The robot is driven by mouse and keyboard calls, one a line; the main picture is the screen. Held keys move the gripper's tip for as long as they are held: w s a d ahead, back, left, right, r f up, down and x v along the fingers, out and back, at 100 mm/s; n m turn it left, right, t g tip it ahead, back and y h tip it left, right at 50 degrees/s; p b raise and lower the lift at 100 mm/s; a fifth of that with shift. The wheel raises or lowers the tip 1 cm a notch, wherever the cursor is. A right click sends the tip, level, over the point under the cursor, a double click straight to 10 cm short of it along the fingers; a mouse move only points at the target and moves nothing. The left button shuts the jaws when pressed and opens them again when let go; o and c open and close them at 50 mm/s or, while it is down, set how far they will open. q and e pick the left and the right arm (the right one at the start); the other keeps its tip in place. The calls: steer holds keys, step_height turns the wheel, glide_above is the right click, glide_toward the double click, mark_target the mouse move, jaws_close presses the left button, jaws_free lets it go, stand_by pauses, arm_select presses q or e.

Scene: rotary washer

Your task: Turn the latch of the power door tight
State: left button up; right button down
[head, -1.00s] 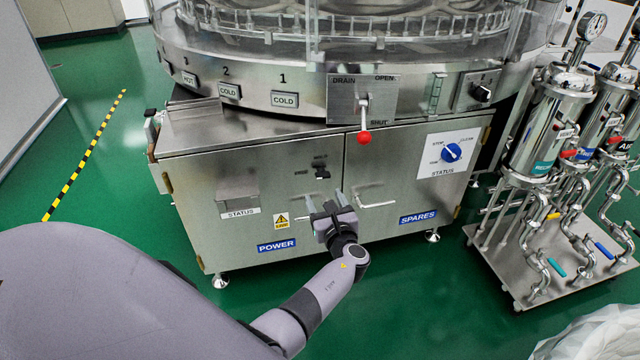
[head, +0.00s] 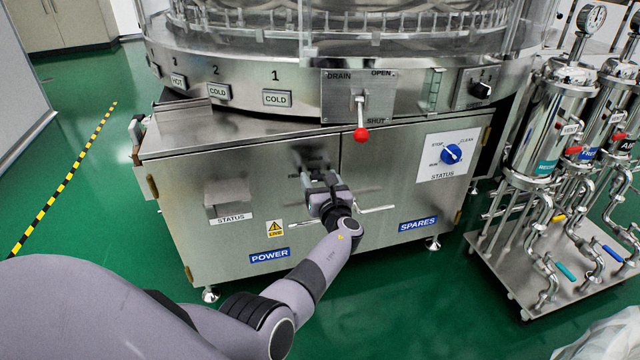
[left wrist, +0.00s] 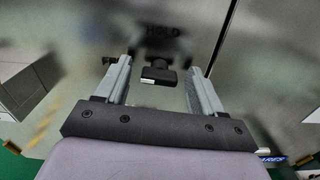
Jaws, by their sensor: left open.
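The power door (head: 265,190) is the left steel cabinet door, marked with a blue POWER label (head: 269,255). It looks closed. My left gripper (left wrist: 160,68) is open, with one finger on each side of the latch and gaps visible on both sides. Whether either finger touches it I cannot tell. In the head view my left gripper (head: 318,183) is in front of the door's upper right part and largely hides the latch. My right gripper is not in view.
The spares door (head: 400,180) is at right, with a bar handle (head: 375,209) close to my gripper. A red-knobbed drain lever (head: 361,134) hangs above. A blue status knob (head: 451,154) is at upper right. Steel filter canisters (head: 540,120) stand farther right on a cart.

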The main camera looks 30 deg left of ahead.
arm_select(q)
steer(key=c, duration=1.1)
steer(key=shift+o, duration=0.2)
